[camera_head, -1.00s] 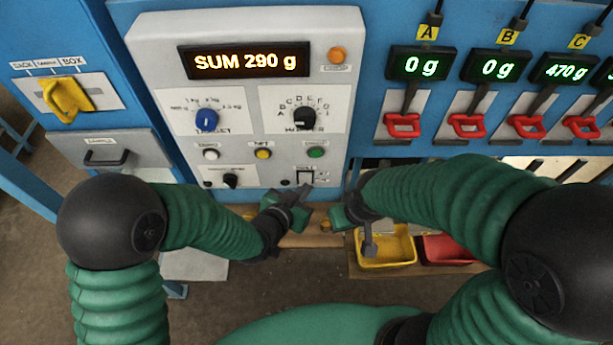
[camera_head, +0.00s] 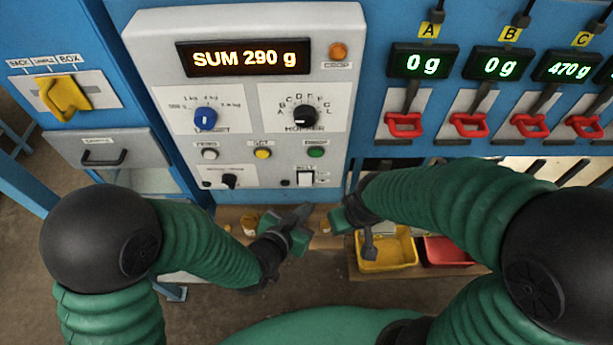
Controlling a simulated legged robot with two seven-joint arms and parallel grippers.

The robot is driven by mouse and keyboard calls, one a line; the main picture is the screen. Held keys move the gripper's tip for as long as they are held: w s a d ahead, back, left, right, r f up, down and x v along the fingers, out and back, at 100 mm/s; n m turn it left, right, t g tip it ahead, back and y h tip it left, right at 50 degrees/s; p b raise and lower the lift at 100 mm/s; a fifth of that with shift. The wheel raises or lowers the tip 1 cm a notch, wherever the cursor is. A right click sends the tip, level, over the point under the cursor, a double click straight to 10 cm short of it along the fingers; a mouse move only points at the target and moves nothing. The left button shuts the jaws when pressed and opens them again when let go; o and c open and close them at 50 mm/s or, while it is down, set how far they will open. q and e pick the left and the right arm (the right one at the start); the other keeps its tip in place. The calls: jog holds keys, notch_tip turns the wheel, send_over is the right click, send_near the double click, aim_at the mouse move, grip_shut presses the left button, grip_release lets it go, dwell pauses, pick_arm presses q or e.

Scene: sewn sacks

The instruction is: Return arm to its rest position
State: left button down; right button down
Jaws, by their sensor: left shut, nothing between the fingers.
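My left arm comes in from the left, and its gripper (camera_head: 299,220) is shut and empty. It hangs below the grey control panel (camera_head: 240,185), apart from it, in front of a wooden ledge. My right gripper (camera_head: 338,222) is at the end of the right arm, just right of the left one. The right wrist and forearm partly hide it, and its fingers cannot be made out clearly.
The panel display (camera_head: 243,58) reads SUM 290 g. Red handles (camera_head: 403,124) hang under scale displays at right. A yellow bin (camera_head: 387,252) and a red bin (camera_head: 447,250) stand below the right arm. A drawer (camera_head: 105,153) and yellow knob (camera_head: 64,97) are at left. Floor shows at lower left.

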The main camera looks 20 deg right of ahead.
pick_arm(q)
jog(key=w+a+f+n+g+y+b, duration=0.1)
jog(key=a+f+n+y+b, duration=0.25)
jog(key=a, duration=0.55)
jog(key=w+a+f+n+g+y+b, duration=0.1)
jog(key=a+f+y+b, duration=0.1)
jog(key=a+f+b, duration=0.55)
jog(key=s+a+n+g+y+b, duration=0.1)
jog(key=s+a+n+g, duration=0.1)
jog(key=s+a, duration=0.2)
jog(key=s+a+f+n+g+y+b, duration=0.1)
jog(key=s+a, duration=0.4)
jog(key=a, duration=0.5)
jog(key=shift+a+f+n+g+y+b, duration=0.3)
jog(key=shift+n+g+y, duration=0.15)
jog(key=shift+n, duration=0.6)
jog(key=shift+s+a, duration=0.15)
jog(key=shift+a, duration=0.05)
